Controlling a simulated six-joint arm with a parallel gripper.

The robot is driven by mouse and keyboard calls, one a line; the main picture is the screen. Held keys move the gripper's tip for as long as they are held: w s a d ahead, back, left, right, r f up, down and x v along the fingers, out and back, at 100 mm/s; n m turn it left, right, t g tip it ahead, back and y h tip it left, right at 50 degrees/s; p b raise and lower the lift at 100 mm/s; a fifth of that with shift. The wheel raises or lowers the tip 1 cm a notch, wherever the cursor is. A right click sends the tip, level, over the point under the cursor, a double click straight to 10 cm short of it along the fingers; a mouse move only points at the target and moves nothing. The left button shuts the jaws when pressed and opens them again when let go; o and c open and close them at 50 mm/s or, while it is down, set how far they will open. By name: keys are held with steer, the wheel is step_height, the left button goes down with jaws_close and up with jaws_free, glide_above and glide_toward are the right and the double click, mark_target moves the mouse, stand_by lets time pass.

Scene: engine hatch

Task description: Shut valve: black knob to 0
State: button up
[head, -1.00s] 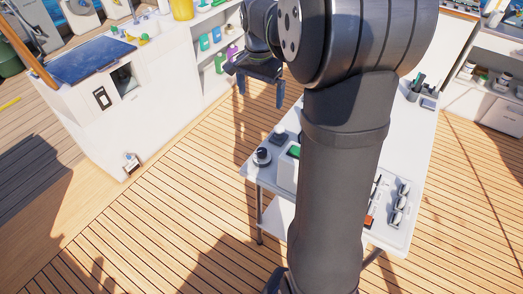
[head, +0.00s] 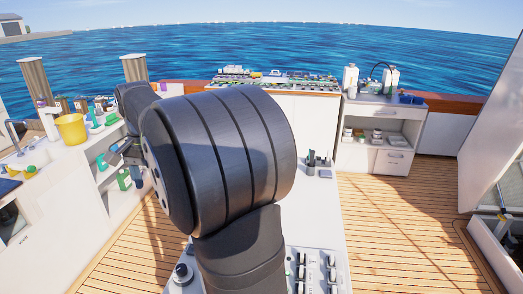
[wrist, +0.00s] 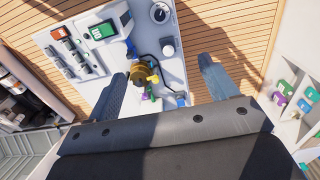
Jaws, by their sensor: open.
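A round black-and-white knob (wrist: 160,13) sits at the table's top edge in the wrist view; its markings are too small to read. A dark-topped round knob (head: 182,272) shows low in the head view, beside my arm. My gripper (wrist: 162,70) is open and empty, its two fingers spread above the table and apart from the knob. In the head view my gripper (head: 122,150) is small and partly hidden at the left of my arm. A brass fitting (wrist: 145,75) with coloured parts lies between the fingers in the wrist view.
A shelf with bottles (wrist: 290,100) stands at the right. Wooden deck surrounds the table.

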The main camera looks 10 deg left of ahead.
steer(key=c, duration=0.3)
steer(key=shift+f, duration=0.25)
steer(key=shift+c, duration=0.7)
steer(key=n, duration=0.6)
glide_toward(181, 267)
step_height(181, 267, down, 9)
steer(key=shift+d, duration=0.2)
steer(key=shift+c, duration=0.2)
steer(key=c, duration=0.9)
